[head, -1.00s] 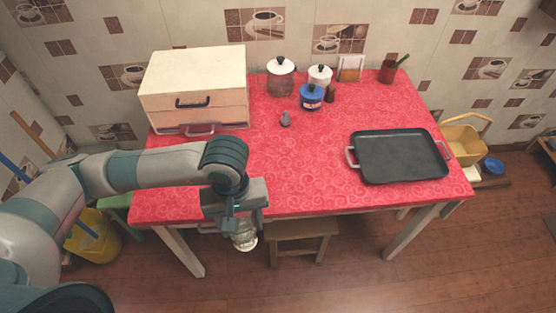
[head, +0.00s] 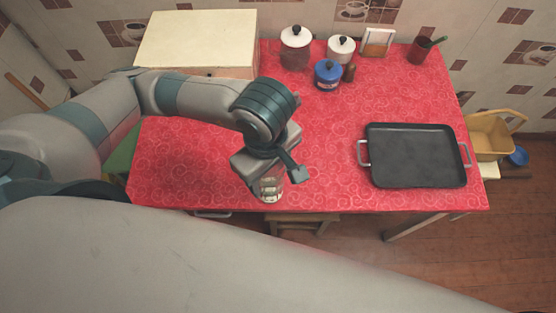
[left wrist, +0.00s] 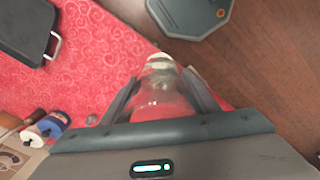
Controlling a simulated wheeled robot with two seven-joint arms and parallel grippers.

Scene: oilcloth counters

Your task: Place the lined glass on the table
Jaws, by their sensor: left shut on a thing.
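The lined glass (head: 271,188) is clear with pale bands and shows below my left gripper (head: 272,176) in the head view. In the left wrist view the glass (left wrist: 160,98) sits between the two fingers, which are shut on it. The red patterned table (head: 330,150) lies behind and around it. The glass appears over the table's front edge strip; I cannot tell whether its base touches the cloth. My right gripper is not in view.
A black tray (head: 415,155) lies on the table's right. A pale box (head: 195,40) stands back left. Lidded jars, a blue pot (head: 328,75), a small frame (head: 378,42) and a dark red cup (head: 420,50) stand at the back. The middle cloth is clear.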

